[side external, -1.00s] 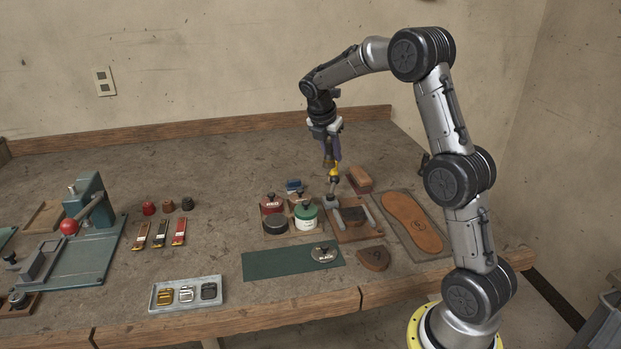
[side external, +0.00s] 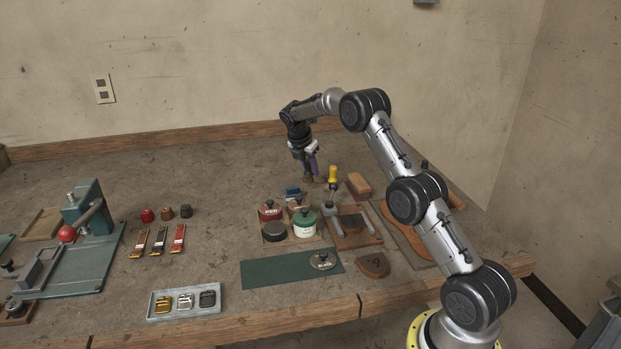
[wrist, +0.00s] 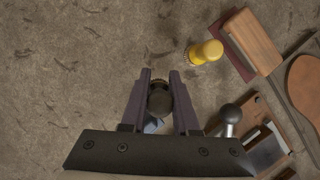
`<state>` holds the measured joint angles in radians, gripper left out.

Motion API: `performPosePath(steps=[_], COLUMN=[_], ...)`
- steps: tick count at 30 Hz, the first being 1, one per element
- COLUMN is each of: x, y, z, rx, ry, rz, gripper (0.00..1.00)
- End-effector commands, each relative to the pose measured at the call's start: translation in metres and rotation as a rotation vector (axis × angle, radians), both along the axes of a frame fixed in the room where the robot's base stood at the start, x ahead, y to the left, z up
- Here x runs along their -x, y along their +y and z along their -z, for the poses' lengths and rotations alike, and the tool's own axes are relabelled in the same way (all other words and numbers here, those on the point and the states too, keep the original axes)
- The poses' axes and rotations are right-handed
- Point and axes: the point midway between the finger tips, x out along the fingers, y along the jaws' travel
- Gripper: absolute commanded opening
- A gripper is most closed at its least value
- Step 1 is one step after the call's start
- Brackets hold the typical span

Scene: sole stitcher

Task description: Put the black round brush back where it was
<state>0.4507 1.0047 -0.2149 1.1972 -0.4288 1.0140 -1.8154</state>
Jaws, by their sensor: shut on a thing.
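My gripper (side external: 308,170) hangs over the bench behind the tins, to the left of the yellow round brush (side external: 333,174). In the wrist view, its two fingers (wrist: 160,82) are closed on the black round brush (wrist: 159,101), a dark knob with a bristle edge showing beyond it. In the side view only the small brownish lower end of the held brush shows below the fingers. The yellow brush stands alone to the right of the fingers in the wrist view (wrist: 207,52). I cannot tell whether the held brush touches the bench.
A blue object (side external: 292,192) lies just in front of my gripper, near the red tin (side external: 270,211) and the green tin (side external: 305,223). A wood block (side external: 358,185) and a metal-knobbed tool (side external: 329,208) stand to the right.

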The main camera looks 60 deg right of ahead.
Motion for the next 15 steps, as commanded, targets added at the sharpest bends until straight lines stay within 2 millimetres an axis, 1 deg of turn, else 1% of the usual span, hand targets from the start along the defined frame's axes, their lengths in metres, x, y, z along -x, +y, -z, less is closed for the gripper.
performPosePath(steps=[3, 6, 8, 15], x=[0.000, 0.000, 0.000, 0.000], y=[0.000, 0.000, 0.000, 0.000], z=[0.018, 0.030, 0.033, 0.033], rx=[-0.002, -0.001, -0.001, -0.001], ry=[0.006, 0.002, 0.002, 0.001], rz=[-0.001, 0.000, 0.000, -0.001], gripper=[0.00, 0.00, 0.00, 0.00])
